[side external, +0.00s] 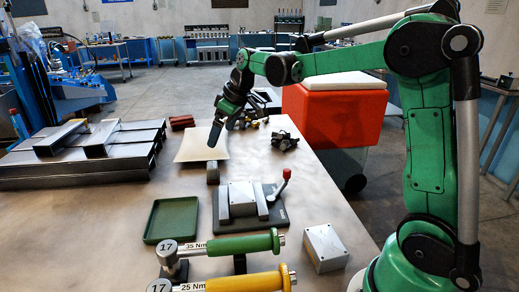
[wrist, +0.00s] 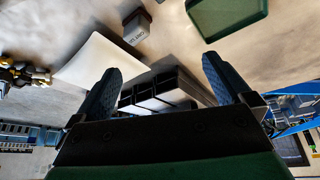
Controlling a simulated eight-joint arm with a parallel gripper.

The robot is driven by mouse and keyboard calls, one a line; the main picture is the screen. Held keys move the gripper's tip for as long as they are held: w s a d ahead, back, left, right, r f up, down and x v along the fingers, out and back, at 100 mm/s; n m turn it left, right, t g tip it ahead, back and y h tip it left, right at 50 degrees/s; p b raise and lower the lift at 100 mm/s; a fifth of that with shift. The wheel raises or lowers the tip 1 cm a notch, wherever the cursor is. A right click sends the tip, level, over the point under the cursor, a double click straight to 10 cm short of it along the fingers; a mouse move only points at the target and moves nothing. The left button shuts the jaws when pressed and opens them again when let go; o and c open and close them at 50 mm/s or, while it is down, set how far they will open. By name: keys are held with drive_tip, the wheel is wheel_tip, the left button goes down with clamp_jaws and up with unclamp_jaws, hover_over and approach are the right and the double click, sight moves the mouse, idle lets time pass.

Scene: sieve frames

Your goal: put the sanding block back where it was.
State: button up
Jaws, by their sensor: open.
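The sanding block appears to be the small grey block (side external: 213,172) with printed lettering, standing on the table just off the near edge of a cream sheet (side external: 190,148). In the wrist view the block (wrist: 137,27) shows a dark reddish band and sits beyond the fingertips, apart from them. My gripper (side external: 224,122) is open and empty, with blue fingers pointing down over the far right part of the sheet. It also shows in the wrist view (wrist: 160,78), with nothing between the fingers. Its exact height above the table is hard to tell.
A green tray (side external: 152,236) and a clamp fixture (side external: 242,197) with a red-knobbed lever stand nearer the camera. Two torque wrenches (side external: 230,244) and a grey box (side external: 325,247) are in front. Steel bars (side external: 80,170) lie left; dark fittings (side external: 285,141) lie right.

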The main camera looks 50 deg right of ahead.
drive_tip(key=s+a+f+m+t, duration=0.1)
drive_tip(key=s+a, duration=0.3)
drive_tip(key=s, duration=0.4)
drive_tip(key=s+a+f+m+t+h, duration=0.1)
drive_tip(key=s+a+m, duration=0.1)
drive_tip(key=s+a, duration=0.2)
drive_tip(key=s, duration=0.3)
drive_tip(key=shift+s+a+f+t, duration=0.2)
drive_tip(key=shift+s+a+t, duration=0.1)
drive_tip(key=shift+s+a, duration=0.05)
